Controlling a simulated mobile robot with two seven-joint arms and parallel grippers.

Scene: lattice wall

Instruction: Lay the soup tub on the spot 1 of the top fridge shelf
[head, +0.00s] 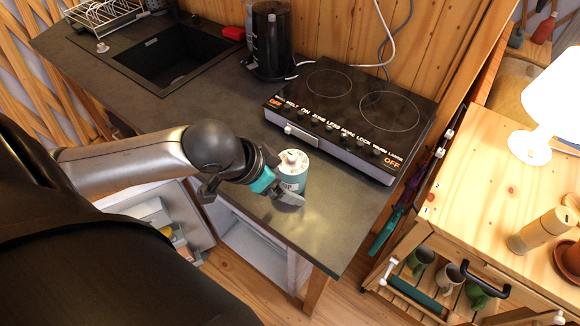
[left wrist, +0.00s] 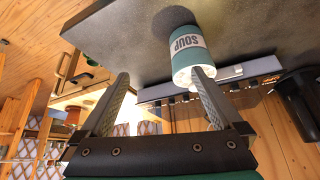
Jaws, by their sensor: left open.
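The soup tub (head: 294,172), white and teal with a SOUP label and a pale lid, stands upright on the dark counter near its front edge. It also shows in the left wrist view (left wrist: 187,50). My left gripper (head: 284,192) is open beside the tub, on its near side. In the left wrist view my gripper (left wrist: 160,85) has its fingers apart, and one finger overlaps the tub's lid end; I cannot tell whether they touch. An open white fridge (head: 262,246) sits under the counter. Its top shelf and spot 1 are mostly hidden. My right gripper is out of view.
A black cooktop (head: 345,108) lies just behind the tub. A kettle (head: 270,40) and a sink (head: 178,55) are farther back. The open fridge door (head: 200,218) holds several items. A wooden cart (head: 470,195) with a lamp stands at the right.

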